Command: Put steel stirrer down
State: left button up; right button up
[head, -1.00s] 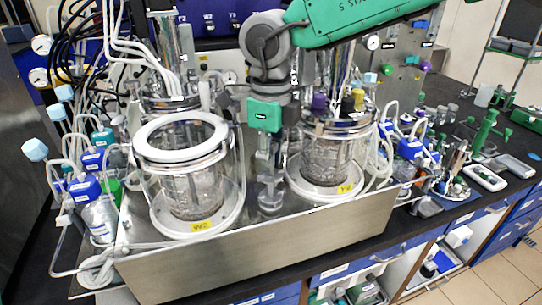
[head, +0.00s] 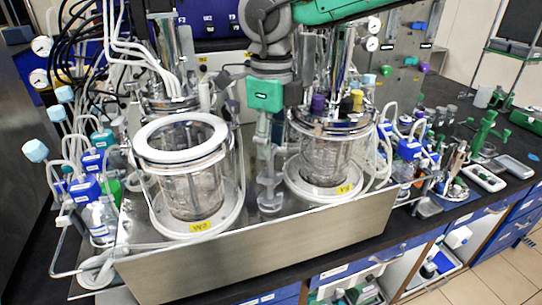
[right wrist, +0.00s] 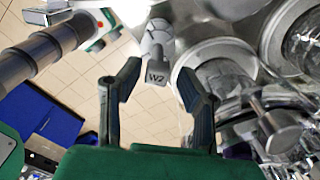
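The steel stirrer (head: 268,185) stands upright on the steel tray (head: 270,240), in the gap between the two glass vessels. My right gripper (head: 264,128) is above the stirrer, pointing down. In the right wrist view its two fingers (right wrist: 158,88) are spread apart, with no contact on the stirrer to be seen. My left gripper is not in view.
The left vessel (head: 190,185) with its white ring and the right vessel (head: 330,155) stand close on either side. Tubing and blue-capped bottles (head: 100,215) crowd the left. A green stand (head: 482,130) is on the right bench.

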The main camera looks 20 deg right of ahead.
notch_tip(320, 180, up, 9)
jog(key=shift+f, duration=0.2)
jog(key=shift+s+f, duration=0.1)
dwell(0.4)
